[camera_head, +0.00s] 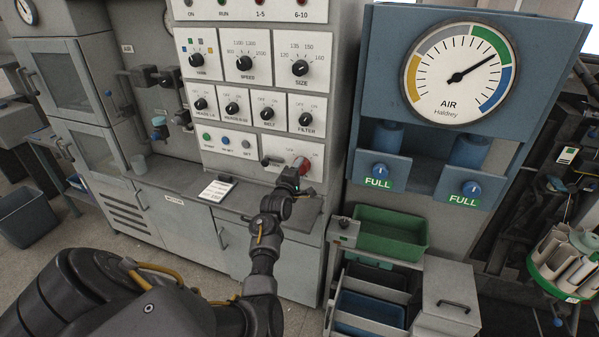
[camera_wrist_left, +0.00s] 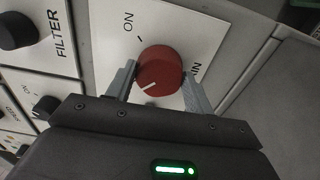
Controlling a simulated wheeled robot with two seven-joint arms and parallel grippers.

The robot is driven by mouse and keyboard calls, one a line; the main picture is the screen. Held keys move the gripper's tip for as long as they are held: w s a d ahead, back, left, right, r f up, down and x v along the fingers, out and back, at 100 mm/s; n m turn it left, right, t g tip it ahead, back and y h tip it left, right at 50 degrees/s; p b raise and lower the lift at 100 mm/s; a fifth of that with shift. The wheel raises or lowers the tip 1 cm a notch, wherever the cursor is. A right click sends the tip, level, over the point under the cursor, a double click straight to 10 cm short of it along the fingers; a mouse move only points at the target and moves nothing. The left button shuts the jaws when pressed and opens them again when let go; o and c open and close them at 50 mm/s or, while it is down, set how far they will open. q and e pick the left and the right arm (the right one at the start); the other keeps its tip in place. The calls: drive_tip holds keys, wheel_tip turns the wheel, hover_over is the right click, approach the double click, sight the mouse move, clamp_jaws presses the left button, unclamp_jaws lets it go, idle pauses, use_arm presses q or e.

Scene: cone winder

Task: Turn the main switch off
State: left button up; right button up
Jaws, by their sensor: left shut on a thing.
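The main switch is a red round knob (camera_wrist_left: 160,68) on a white plate with the word ON and a partly hidden label. Its white pointer line points to the lower left in the left wrist view, away from the tick by ON. In the head view the red knob (camera_head: 303,164) shows at the lower right of the control panel, partly behind my gripper. My left gripper (camera_head: 292,177) is shut on the knob. In the left wrist view its two grey fingers (camera_wrist_left: 159,78) lie on either side of it. My right gripper is not in view.
The panel (camera_head: 181,121) holds several black knobs, with the FILTER knob (camera_head: 306,119) above the switch. A card (camera_head: 217,190) lies on the ledge below. A green tray (camera_head: 390,232) and the air gauge cabinet (camera_head: 381,70) stand to the right.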

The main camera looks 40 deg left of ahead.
use_arm(q)
drive_tip(key=o, duration=1)
drive_tip(key=b+v, duration=0.2)
drive_tip(key=v, duration=0.8)
drive_tip(key=shift+s+d+b, duration=0.2)
drive_tip(key=shift+s+b, duration=0.15)
drive_tip(key=shift+b, duration=0.05)
